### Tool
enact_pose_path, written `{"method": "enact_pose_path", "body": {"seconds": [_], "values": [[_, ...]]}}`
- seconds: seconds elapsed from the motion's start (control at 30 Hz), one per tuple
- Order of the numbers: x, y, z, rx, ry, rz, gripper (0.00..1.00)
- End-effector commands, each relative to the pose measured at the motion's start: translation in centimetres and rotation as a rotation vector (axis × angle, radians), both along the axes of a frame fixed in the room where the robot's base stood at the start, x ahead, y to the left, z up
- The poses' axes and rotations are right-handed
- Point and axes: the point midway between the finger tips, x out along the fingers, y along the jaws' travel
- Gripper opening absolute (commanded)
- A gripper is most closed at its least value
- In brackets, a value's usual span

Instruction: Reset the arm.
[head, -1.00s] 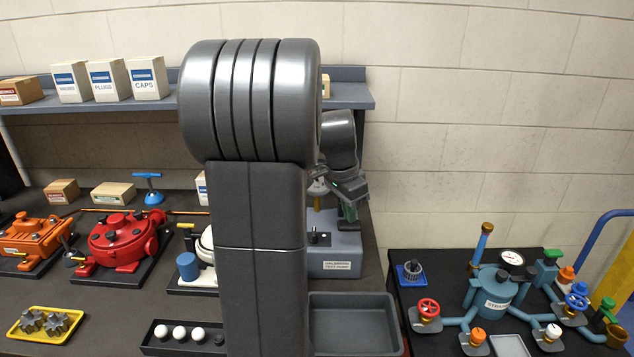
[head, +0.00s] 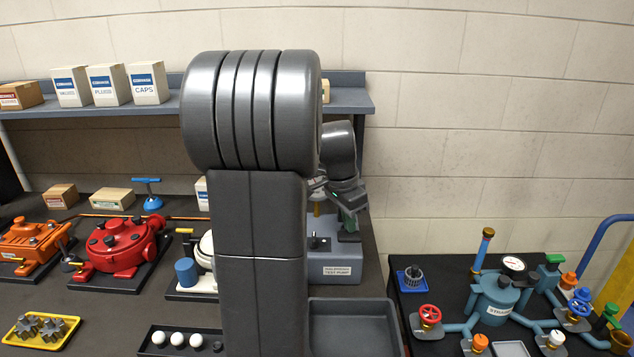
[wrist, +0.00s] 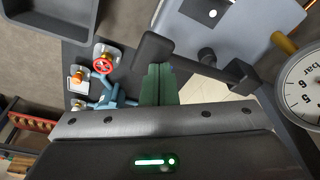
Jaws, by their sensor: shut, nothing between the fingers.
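My arm stands large in the middle of the head view, with its forearm and wrist partly hidden behind its own thick grey joint. My gripper (head: 349,216) shows small to the right of that joint, in front of and above the grey test pump (head: 334,269). In the wrist view the green fingers of my gripper (wrist: 158,82) are together with nothing between them. The pump's grey body (wrist: 232,20) lies beyond them, with a pressure gauge (wrist: 304,88) close at the right edge. Dark bars cross near the fingers; what they belong to is unclear.
A grey tray (head: 350,328) is in front of the pump. At right, a blue strainer assembly (head: 495,300) with valves stands on a black table. Red (head: 122,245) and orange (head: 30,240) motor-like units stand left. A shelf (head: 165,103) with boxes runs behind my arm.

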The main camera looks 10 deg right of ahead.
Motion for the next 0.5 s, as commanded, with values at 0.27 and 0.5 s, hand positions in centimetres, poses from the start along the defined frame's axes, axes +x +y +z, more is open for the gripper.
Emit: {"method": "enact_pose_path", "body": {"seconds": [0.27,0.5], "values": [[-0.1,0.0,2.9,0.002,0.001,0.000,0.00],[-0.1,0.0,3.1,0.002,0.004,-0.001,0.00]]}}
